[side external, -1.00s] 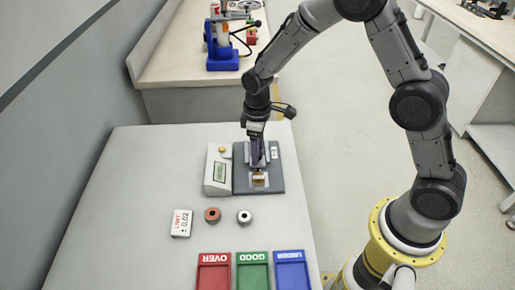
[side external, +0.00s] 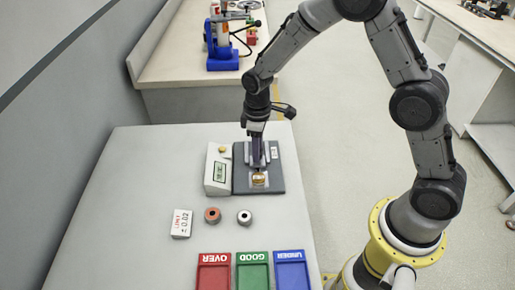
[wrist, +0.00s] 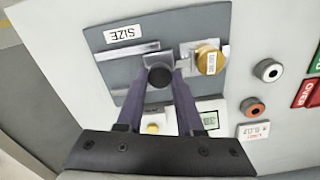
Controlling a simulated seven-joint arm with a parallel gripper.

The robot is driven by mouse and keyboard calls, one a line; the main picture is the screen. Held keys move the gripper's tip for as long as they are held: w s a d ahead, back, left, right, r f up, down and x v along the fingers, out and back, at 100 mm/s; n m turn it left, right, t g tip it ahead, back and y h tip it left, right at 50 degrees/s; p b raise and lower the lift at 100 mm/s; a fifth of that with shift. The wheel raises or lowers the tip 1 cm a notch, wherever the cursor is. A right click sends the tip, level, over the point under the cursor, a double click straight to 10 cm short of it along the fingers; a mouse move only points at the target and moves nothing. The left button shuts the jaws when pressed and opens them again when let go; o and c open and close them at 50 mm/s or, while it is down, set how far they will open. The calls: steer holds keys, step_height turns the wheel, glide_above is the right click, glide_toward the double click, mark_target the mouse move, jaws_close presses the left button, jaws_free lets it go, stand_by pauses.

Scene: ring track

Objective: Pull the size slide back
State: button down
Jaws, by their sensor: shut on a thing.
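The size station is a dark grey plate (side external: 271,187) with a white SIZE label (wrist: 125,35). Metal rails and a slide with a round black knob (wrist: 160,76) sit on it. My gripper (wrist: 161,88) is shut on this knob, one purple finger on each side. My gripper (side external: 257,162) also shows over the plate in the side view, where it hides the knob. A brass round piece (wrist: 210,59) with a white tag sits at the end of the slide, beside the fingers; it also shows in the side view (side external: 259,180).
A white readout box (side external: 217,171) stands left of the plate. Red (side external: 214,276), green (side external: 252,275) and blue (side external: 291,274) trays line the near edge.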

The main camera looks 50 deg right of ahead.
steer(key=shift+w+r, duration=0.1)
stand_by(0.8)
steer(key=shift+w+d, duration=0.95)
steer(key=c, duration=0.5)
jaws_free()
steer(key=shift+c, duration=0.2)
steer(key=shift+s, duration=0.1)
step_height(320, 180, up, 14)
